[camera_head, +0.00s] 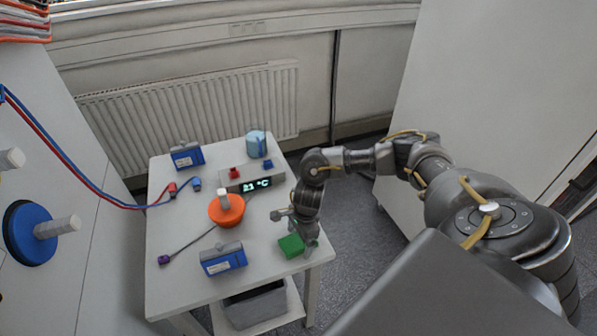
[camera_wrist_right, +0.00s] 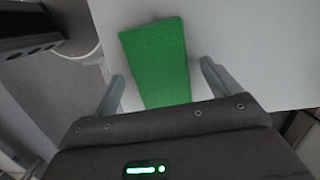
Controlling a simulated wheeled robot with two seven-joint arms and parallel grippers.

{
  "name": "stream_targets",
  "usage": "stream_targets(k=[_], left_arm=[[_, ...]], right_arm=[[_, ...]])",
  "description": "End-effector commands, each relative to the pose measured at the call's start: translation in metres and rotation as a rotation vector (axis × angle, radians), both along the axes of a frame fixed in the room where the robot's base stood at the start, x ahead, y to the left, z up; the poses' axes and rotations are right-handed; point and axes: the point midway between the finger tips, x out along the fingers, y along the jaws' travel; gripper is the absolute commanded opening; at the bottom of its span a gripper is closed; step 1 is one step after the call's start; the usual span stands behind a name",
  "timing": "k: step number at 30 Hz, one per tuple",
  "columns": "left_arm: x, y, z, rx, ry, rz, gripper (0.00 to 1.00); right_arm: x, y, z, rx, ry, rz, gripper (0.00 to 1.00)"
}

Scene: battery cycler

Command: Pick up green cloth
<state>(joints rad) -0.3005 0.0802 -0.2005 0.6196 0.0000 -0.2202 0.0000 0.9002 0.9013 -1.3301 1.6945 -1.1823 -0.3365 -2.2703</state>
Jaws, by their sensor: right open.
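The green cloth (camera_head: 291,245) is a flat, bright green block-like piece lying on the white table near its front right corner. In the right wrist view the green cloth (camera_wrist_right: 157,60) lies between and ahead of the fingers. My right gripper (camera_head: 308,246) is over the table's right edge, close to the cloth. In the wrist view my right gripper (camera_wrist_right: 160,85) is open, with one finger on each side of the cloth's near end. Whether the fingers touch it I cannot tell. My left gripper is not in view.
The white table (camera_head: 180,280) also holds an orange round piece (camera_head: 226,210), a blue battery (camera_head: 223,260), another blue battery (camera_head: 187,157), a display unit (camera_head: 253,183) and a light blue container (camera_head: 256,144). Cables lie at the left. A grey bin (camera_head: 255,306) is on the shelf below.

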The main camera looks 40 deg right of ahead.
Motion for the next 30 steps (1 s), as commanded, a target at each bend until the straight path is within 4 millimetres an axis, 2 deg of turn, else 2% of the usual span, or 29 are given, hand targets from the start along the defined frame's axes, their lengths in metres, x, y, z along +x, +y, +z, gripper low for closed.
stream_targets(k=[6,7,15,18,26,30], left_arm=[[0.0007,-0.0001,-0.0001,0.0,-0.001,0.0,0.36],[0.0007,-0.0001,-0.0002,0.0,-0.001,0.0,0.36],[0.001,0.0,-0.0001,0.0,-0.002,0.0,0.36],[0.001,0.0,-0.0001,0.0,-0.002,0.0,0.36],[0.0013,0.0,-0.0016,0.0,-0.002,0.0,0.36],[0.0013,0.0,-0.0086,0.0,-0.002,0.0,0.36]], right_arm=[[0.0003,0.0004,-0.0014,0.0,-0.001,0.001,0.89],[0.0003,0.0003,-0.0013,0.0,-0.001,0.0,0.86],[0.0003,0.0002,-0.001,0.0,-0.001,0.0,0.51],[0.0004,0.0001,-0.0009,0.0,-0.001,0.0,0.41],[0.0007,0.0001,0.0003,0.001,-0.002,0.0,0.41],[0.0018,0.0002,0.0083,0.001,-0.006,0.001,0.41]])
